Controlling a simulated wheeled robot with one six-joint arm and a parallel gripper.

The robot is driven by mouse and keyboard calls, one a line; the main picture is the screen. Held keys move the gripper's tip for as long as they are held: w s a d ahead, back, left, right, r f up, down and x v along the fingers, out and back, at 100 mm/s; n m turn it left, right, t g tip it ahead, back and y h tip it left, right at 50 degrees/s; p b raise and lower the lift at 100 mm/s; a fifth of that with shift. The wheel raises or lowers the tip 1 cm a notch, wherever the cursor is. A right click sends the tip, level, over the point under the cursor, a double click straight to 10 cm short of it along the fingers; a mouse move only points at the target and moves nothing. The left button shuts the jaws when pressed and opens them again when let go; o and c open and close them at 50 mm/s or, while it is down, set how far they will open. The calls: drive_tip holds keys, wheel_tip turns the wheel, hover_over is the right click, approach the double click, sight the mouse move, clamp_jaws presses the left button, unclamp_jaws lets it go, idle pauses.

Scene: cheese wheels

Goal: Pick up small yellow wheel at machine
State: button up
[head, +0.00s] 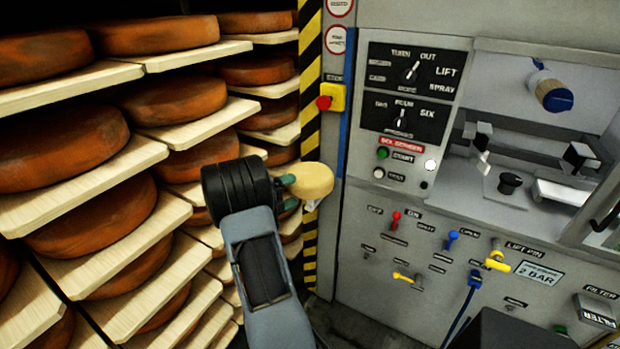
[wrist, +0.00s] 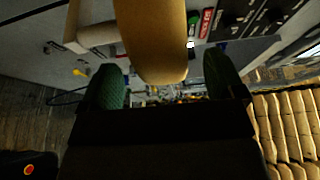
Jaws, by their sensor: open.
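The small yellow wheel (head: 308,180) is at the left edge of the grey machine (head: 385,245), just beyond my gripper (head: 289,192). In the wrist view the yellow wheel (wrist: 155,40) reaches down between the two green fingers of my gripper (wrist: 165,80). The fingers are open. A clear gap shows between the wheel and the right finger, while the left finger looks close to it. I cannot tell whether that finger touches. A small white piece (head: 313,204) shows just under the wheel; how it bears the wheel is partly hidden.
Wooden shelves (head: 70,190) with several large orange-brown cheese wheels (head: 55,150) stand close on the left. A yellow-black striped post (head: 310,90) and a red button on a yellow box (head: 331,97) are beside the machine. Levers and knobs (head: 395,220) stick out from its front.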

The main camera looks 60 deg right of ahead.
sight(310, 180)
drive_tip(key=shift+x, duration=1.25)
drive_tip(key=c, duration=1.6)
drive_tip(key=shift+w+r, duration=0.1)
drive_tip(key=shift+r, duration=0.05)
